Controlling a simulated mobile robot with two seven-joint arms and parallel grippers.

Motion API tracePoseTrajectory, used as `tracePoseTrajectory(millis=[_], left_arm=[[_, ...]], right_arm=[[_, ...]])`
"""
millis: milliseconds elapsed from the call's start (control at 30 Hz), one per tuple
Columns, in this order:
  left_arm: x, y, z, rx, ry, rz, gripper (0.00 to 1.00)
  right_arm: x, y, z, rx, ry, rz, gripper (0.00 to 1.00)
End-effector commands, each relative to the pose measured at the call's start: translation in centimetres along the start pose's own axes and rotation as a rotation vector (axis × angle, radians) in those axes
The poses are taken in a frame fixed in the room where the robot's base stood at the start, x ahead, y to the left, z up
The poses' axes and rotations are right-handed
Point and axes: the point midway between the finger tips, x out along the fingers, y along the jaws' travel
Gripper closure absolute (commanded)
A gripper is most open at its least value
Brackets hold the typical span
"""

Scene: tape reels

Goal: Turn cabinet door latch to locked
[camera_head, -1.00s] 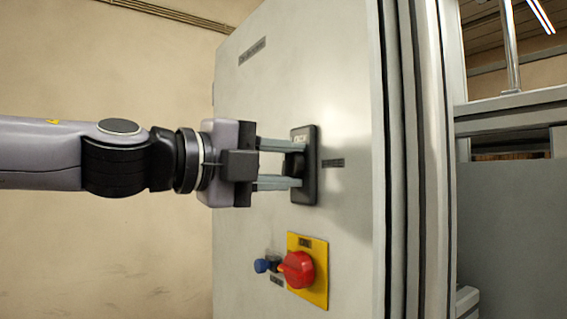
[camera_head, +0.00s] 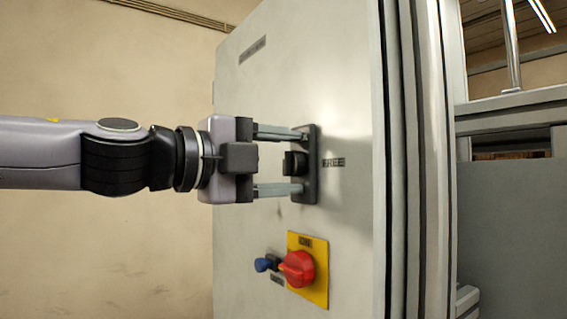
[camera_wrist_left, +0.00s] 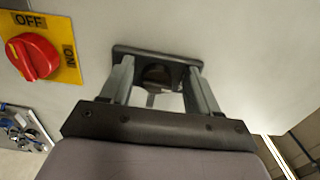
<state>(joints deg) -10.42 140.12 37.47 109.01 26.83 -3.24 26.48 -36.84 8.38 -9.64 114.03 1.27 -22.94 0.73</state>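The cabinet door (camera_head: 345,70) is a pale grey panel. Its latch (camera_head: 294,163) is a black knob on a dark upright plate (camera_head: 311,180), with a label reading "FREE" to its right. My left gripper (camera_head: 300,162) is open, its fingers above and below the knob and apart from it, the tips at the plate. In the left wrist view, the fingers (camera_wrist_left: 155,88) stand on either side of the dark latch knob (camera_wrist_left: 158,76), partly hidden in shadow. My right gripper is in neither view.
Below the latch, a red rotary switch (camera_head: 298,268) sits on a yellow plate (camera_head: 320,288), with a blue knob (camera_head: 263,265) to its left. The cabinet's metal frame edge (camera_head: 425,150) runs upright on the right. Open room lies left of the cabinet.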

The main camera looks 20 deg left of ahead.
Motion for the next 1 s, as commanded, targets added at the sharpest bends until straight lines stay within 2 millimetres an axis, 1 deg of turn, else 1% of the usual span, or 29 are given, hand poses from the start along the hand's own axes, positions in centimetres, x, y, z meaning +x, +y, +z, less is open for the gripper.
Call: tracePoseTrajectory(millis=[233, 367, 467, 800, 1000], left_arm=[[0.0, 0.1, -0.1, 0.001, 0.004, 0.004, 0.4], [-0.5, 0.1, -0.1, 0.001, 0.004, 0.004, 0.4], [-1.4, 0.1, -0.1, 0.002, 0.003, 0.002, 0.4], [-5.5, 0.0, -0.1, 0.001, 0.003, 0.0, 0.4], [-6.8, 0.0, 0.0, 0.0, 0.002, 0.002, 0.4]], right_arm=[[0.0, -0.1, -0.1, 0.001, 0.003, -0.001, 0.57], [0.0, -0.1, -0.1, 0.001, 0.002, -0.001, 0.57], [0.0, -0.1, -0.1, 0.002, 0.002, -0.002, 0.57], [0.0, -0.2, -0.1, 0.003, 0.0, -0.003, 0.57], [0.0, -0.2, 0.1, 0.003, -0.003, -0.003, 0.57]])
